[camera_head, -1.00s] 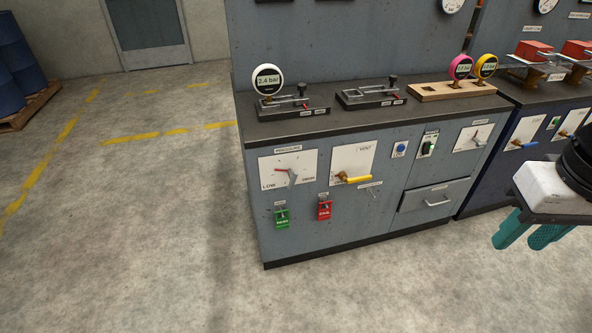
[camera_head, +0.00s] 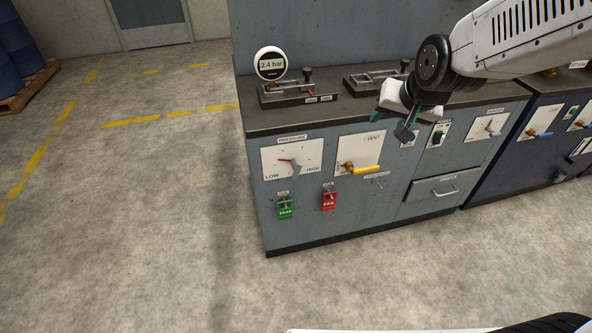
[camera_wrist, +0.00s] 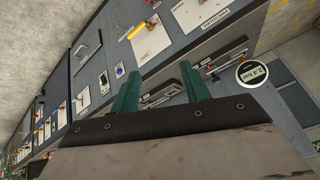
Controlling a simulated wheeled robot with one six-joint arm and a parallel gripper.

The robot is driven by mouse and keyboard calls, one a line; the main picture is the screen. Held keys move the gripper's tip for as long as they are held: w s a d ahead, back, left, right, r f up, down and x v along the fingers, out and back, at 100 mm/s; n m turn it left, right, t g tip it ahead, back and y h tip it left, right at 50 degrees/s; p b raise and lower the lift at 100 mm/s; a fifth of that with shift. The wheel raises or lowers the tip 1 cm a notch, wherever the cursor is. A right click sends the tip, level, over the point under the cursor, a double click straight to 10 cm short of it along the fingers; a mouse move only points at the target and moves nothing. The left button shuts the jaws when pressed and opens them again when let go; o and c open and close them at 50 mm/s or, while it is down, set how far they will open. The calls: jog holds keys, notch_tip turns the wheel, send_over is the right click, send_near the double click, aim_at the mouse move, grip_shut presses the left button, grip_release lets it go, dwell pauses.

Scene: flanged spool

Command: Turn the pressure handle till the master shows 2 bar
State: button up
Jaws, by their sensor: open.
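The pressure handle (camera_head: 293,164) is a small pointer knob on a white plate marked LOW and HIGH, on the front of the grey bench. Its pointer, with a red part, leans to the left, toward LOW. The white round master gauge (camera_head: 270,63) stands in a clamp on the bench top and reads 2.4 bar. It also shows in the wrist view (camera_wrist: 252,73). My gripper (camera_head: 405,127) is open and empty, in front of the bench's top edge, to the right of the pressure handle and well apart from it. Its teal fingers show in the wrist view (camera_wrist: 160,88).
The vent plate has a yellow-handled lever (camera_head: 367,170) right of the pressure plate. A green tag (camera_head: 285,207) and a red tag (camera_head: 329,201) hang below. A second clamp (camera_head: 372,80) sits on the bench top. The floor in front is clear.

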jog(key=w+a+f+m+t, duration=0.1)
jog(key=w+a+f+t, duration=0.2)
jog(key=w+a+f, duration=0.65)
jog(key=m+t+y, duration=0.2)
jog(key=t, duration=0.3)
send_over(298, 174)
jog(key=s+d, duration=0.1)
jog(key=d, duration=0.2)
notch_tip(298, 174, down, 17)
jog(key=s+f+t, duration=0.1)
jog(key=f, duration=0.1)
jog(key=s+a+f+t+y, duration=0.1)
jog(key=s+f, duration=0.2)
jog(key=f, duration=0.2)
jog(key=shift+s+a+m+t+y, duration=0.15)
jog(key=shift+a+m+t+y, duration=0.15)
jog(key=shift+m+t, duration=0.1)
jog(key=x, duration=0.7)
jog(key=shift+w+a+f, duration=0.1)
jog(key=shift+w+f, duration=0.05)
jog(key=shift+w, duration=0.15)
